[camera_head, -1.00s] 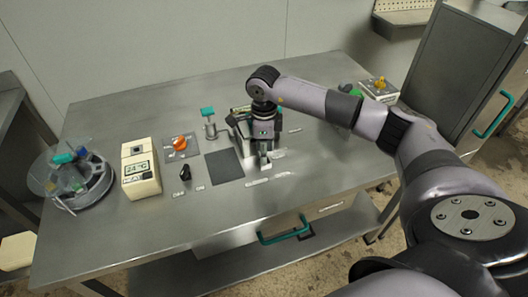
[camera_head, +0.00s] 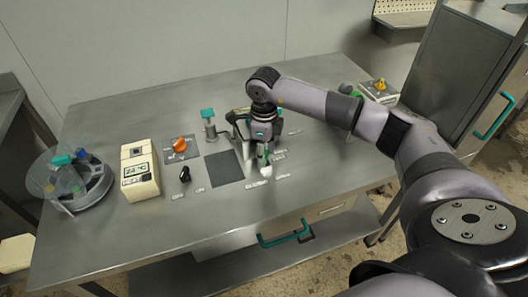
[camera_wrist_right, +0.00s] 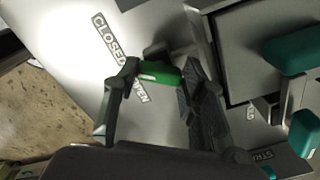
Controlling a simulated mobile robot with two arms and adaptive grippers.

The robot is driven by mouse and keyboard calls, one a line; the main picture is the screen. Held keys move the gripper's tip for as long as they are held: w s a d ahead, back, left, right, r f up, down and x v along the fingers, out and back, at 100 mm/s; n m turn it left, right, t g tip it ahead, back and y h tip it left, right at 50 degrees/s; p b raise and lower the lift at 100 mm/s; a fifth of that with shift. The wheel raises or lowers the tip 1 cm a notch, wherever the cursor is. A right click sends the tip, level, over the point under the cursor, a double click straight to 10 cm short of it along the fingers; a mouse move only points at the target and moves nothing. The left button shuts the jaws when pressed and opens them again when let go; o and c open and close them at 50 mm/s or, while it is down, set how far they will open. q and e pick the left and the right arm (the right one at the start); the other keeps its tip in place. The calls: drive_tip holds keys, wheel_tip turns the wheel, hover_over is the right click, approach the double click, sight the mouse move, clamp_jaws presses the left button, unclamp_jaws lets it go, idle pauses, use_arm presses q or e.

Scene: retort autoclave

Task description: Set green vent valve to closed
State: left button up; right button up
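The green vent valve handle (camera_wrist_right: 160,74) is a small green bar with a pale mark on its left end. It lies between the two fingers of my right gripper (camera_wrist_right: 159,90) in the right wrist view. The fingers stand apart at its two ends; I cannot tell whether both touch it. A CLOSED label (camera_wrist_right: 105,35) is up and to the left of it, and an OPEN label (camera_wrist_right: 142,94) is just below, partly hidden. In the head view my right gripper (camera_head: 265,156) points down at the table's front, hiding most of the valve. My left gripper is not in view.
The steel table (camera_head: 110,235) also holds a temperature box (camera_head: 139,172), an orange knob (camera_head: 180,145), a black knob (camera_head: 185,174), a dark mat (camera_head: 224,168) and a teal-topped valve (camera_head: 208,114). A round clear container (camera_head: 75,182) stands left. A teal drawer handle (camera_head: 284,237) sticks out in front.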

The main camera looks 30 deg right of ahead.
drive_tip(key=shift+o, duration=0.8)
drive_tip(key=shift+r, duration=0.1)
wheel_tip(320, 180, up, 12)
idle(0.5)
